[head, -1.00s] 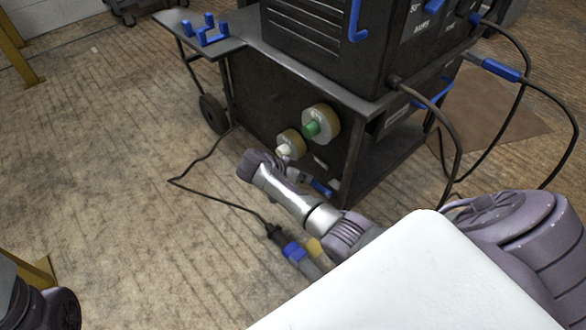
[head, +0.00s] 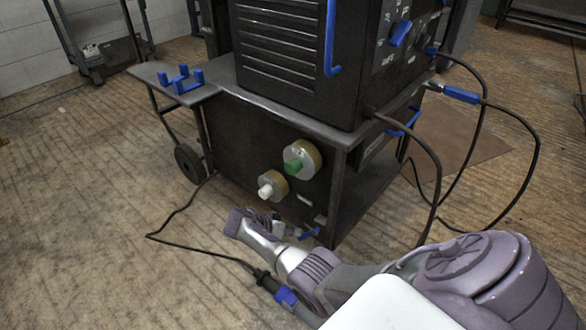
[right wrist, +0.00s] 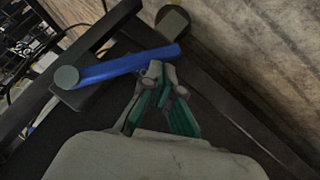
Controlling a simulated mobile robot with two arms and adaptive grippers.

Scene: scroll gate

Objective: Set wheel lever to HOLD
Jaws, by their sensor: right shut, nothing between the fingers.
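The wheel lever is a blue bar (right wrist: 130,66) on a grey round pivot, low on the dark cart. In the right wrist view it runs from the pivot at left up to the right. In the head view the lever (head: 310,234) is a small blue piece near the cart's bottom edge. My right gripper (right wrist: 160,76) is shut and empty, with its fingertips close to the lever's free end; I cannot tell whether they touch. In the head view the right gripper (head: 286,229) is partly hidden by my wrist. My left gripper is not in view.
The dark cart (head: 238,149) carries a louvred machine (head: 275,45) with blue handles. Two round connectors, one with a green centre (head: 296,164) and one white (head: 268,189), sit above the lever. A black cable (head: 172,221) lies on the floor.

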